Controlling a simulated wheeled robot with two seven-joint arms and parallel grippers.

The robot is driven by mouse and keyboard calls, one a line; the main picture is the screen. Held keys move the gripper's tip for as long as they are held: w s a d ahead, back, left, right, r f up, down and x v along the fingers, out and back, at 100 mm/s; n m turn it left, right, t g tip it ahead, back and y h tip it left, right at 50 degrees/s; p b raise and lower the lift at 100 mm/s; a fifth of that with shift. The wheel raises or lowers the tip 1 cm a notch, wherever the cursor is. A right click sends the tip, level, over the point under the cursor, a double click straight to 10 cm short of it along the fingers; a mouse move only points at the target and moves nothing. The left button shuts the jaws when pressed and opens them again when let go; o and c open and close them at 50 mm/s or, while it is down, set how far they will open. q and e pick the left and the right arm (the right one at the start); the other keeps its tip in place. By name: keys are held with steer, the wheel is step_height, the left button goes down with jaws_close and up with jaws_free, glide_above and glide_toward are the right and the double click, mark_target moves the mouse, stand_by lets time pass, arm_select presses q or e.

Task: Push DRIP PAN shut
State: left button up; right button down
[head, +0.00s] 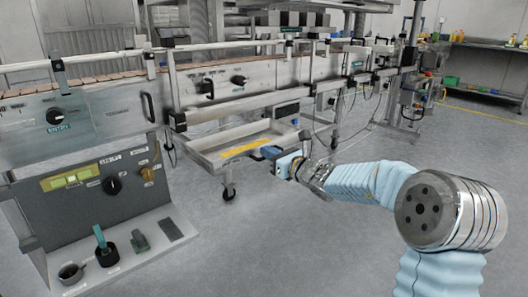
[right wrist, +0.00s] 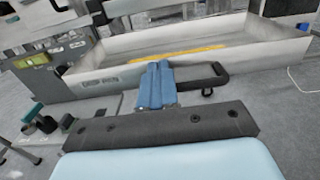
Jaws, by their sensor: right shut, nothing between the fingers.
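The drip pan (head: 207,155) is a shallow metal tray standing out from under the machine line, with a yellow strip inside. In the right wrist view the drip pan (right wrist: 255,67) shows its front wall, a "DRIP PAN" label (right wrist: 98,82) and a black handle (right wrist: 215,80). My right gripper (head: 268,152) is at the pan's front right side. In the right wrist view its blue fingers (right wrist: 155,82) are together and empty, overlapping the handle's left part. I cannot tell whether they touch it. My left gripper is not in view.
A control cabinet (head: 85,190) with a knob and a small display stands at the left. Its low shelf (head: 125,262) holds a cup and small holders. A caster wheel (head: 228,193) is below the pan. The grey floor in front of the pan is mostly clear.

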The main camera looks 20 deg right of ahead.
steer(key=shift+x, duration=1.1)
